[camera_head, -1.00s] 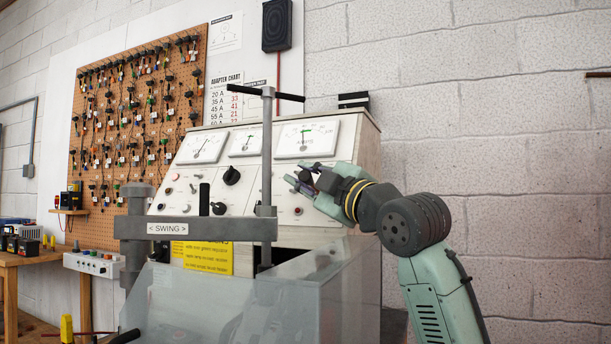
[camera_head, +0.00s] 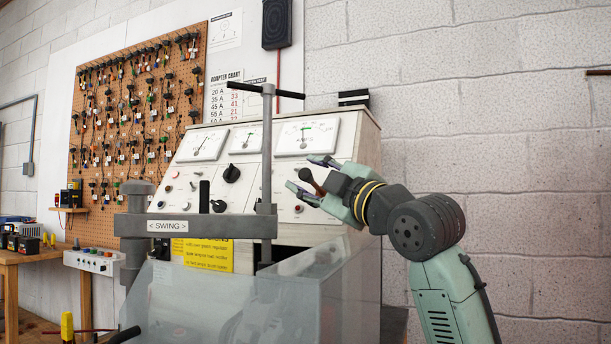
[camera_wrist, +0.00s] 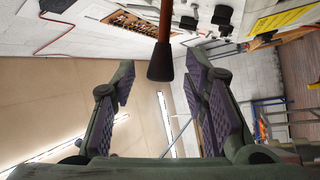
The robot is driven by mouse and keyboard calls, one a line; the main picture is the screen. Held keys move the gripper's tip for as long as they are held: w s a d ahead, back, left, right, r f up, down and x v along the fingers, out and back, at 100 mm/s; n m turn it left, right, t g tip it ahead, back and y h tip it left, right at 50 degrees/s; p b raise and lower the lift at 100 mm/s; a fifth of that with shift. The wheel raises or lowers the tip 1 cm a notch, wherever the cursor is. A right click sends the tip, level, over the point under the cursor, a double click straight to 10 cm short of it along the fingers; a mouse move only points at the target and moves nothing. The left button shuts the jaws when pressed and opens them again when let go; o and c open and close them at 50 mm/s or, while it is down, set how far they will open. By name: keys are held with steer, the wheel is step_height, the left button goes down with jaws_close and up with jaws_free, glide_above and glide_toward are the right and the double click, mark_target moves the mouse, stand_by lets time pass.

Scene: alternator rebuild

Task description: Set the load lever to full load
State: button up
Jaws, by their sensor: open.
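The load lever shows in the wrist view as a reddish-brown rod with a black knob (camera_wrist: 160,62), coming in from the top between the two fingers. In the head view its dark knob (camera_head: 306,175) shows between the fingertips, in front of the test bench's right panel. My gripper (camera_head: 308,173) is open around the knob, one finger above and one below. In the wrist view my gripper (camera_wrist: 158,68) has visible gaps on both sides of the knob, with no contact seen. The lever's base is hidden in the head view.
The test bench (camera_head: 240,208) carries gauges, knobs and switches. A clear guard (camera_head: 210,305) and a grey swing arm (camera_head: 196,226) stand in front and left. The pegboard of adapters (camera_head: 135,140) hangs behind left. Free room lies to the right, before the block wall (camera_head: 530,150).

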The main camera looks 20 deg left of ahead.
steer(key=v, duration=1)
steer(key=shift+d, duration=0.1)
